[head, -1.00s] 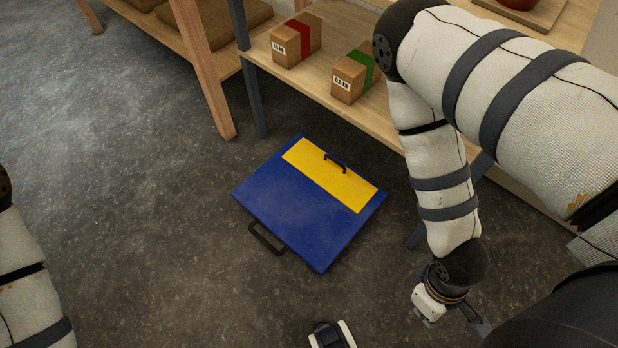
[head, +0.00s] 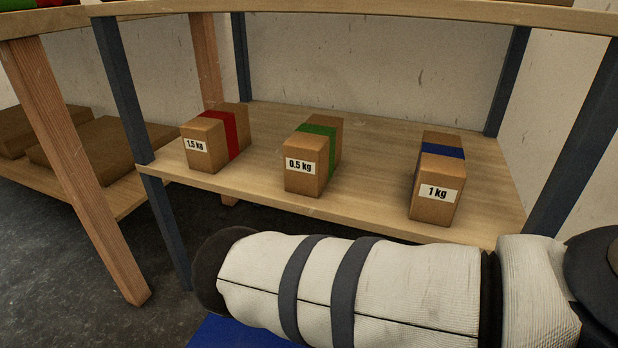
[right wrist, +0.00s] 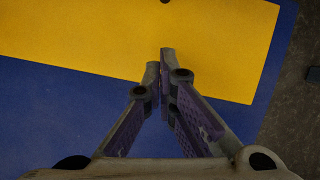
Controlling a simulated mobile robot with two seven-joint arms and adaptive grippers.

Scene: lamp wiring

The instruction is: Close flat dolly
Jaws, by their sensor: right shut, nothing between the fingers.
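The flat dolly is a blue board with a yellow panel. In the head view only a blue corner of the dolly (head: 240,335) shows at the bottom, mostly hidden behind my right arm. In the right wrist view the blue surface (right wrist: 45,110) and the yellow panel (right wrist: 110,35) fill most of the picture. My right gripper (right wrist: 160,62) is shut and empty, its tips in front of the yellow panel. I cannot tell whether they touch it. A small dark piece, perhaps part of the panel's handle, shows at the top edge. My left gripper is not in view.
A wooden shelf (head: 375,150) holds boxes marked 1.5 kg (head: 215,138), 0.5 kg (head: 313,157) and 1 kg (head: 437,180). Blue-grey posts (head: 125,85) and a wooden leg (head: 75,150) stand at the left. Grey floor (head: 70,265) is clear at the lower left.

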